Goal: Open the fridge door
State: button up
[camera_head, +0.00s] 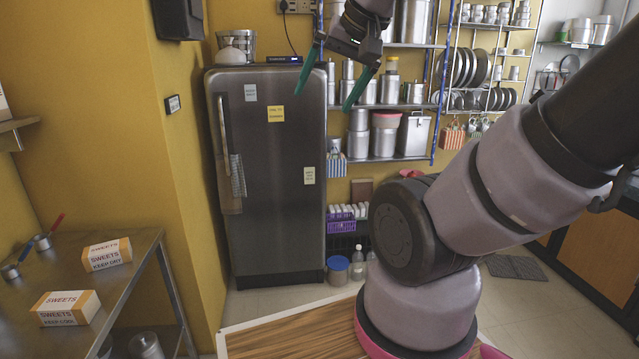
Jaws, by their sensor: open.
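The dark steel fridge (272,190) stands against the yellow wall, left of centre. Its door looks shut, and paper notes are stuck on it. The long vertical door handle (223,140) is on the door's left side, with a checked cloth (238,176) hanging by it. My gripper (326,90) is raised in front of the fridge's upper right edge and the shelves. Its two green fingers are spread wide and hold nothing. It is to the right of the handle and apart from it.
A steel table (128,275) at the left holds two sweets boxes (66,308) and ladles. Shelves (400,107) with canisters and plates stand right of the fridge. A blue tub (338,271) and bottles sit on the floor beside it. Floor before the fridge looks clear.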

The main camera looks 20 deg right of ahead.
aim_at(269, 142)
jog(key=z, duration=0.2)
jog(key=i+j, duration=0.1)
jog(key=i, duration=0.3)
jog(key=i+j+z, duration=0.15)
jog(key=i, duration=0.65)
jog(key=j+z, duration=0.05)
